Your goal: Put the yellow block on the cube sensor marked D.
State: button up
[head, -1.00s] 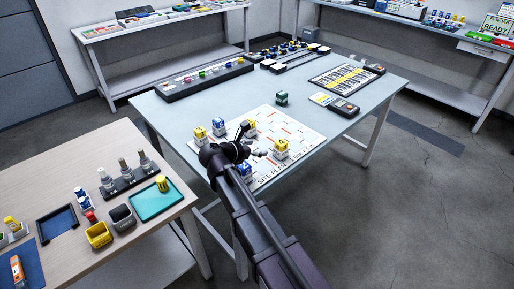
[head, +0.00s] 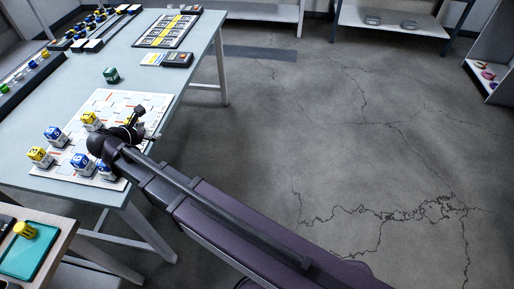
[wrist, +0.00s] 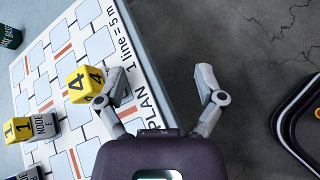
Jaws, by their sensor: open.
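The site plan board (head: 148,98) lies on the light table and bears several small cubes with yellow or blue tops. In the wrist view a yellow block (wrist: 84,82) marked 4 sits over the board beside my left finger; what is under it is hidden. Another yellow block (wrist: 17,129) marked 1 sits at a pale cube (wrist: 43,126) lettered NODE. In the head view yellow tops (head: 91,118) and blue tops (head: 82,162) show, but I cannot read a D. My gripper (wrist: 165,88) is open and empty, its fingers astride the board's edge, the right one beyond it.
A dark green block (head: 111,74) stands behind the board. A card and a dark device (head: 177,59) lie further back. A teal tray (head: 22,258) with a yellow cylinder (head: 25,230) is on the near left table. Open floor lies right of the table.

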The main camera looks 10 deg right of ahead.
jog(key=s+d+f+m+g+y, duration=0.1)
jog(key=d+f+m+g, duration=0.2)
jog(key=d+m, duration=0.55)
jog(key=s+d+f+m+g, duration=0.1)
jog(key=d+f+m+g, duration=0.25)
jog(key=d, duration=0.95)
jog(key=s+d+m+g+y, duration=0.1)
jog(key=s+d+m+y, duration=0.1)
jog(key=s+d+m, duration=0.2)
jog(key=s+d+f+m+g+y, duration=0.1)
jog(key=s+d+m+y, duration=0.2)
jog(key=d+m, duration=0.6)
jog(key=shift+s+d+f+g, duration=0.25)
jog(key=shift+s+d+g, duration=0.15)
jog(key=shift+d, duration=0.25)
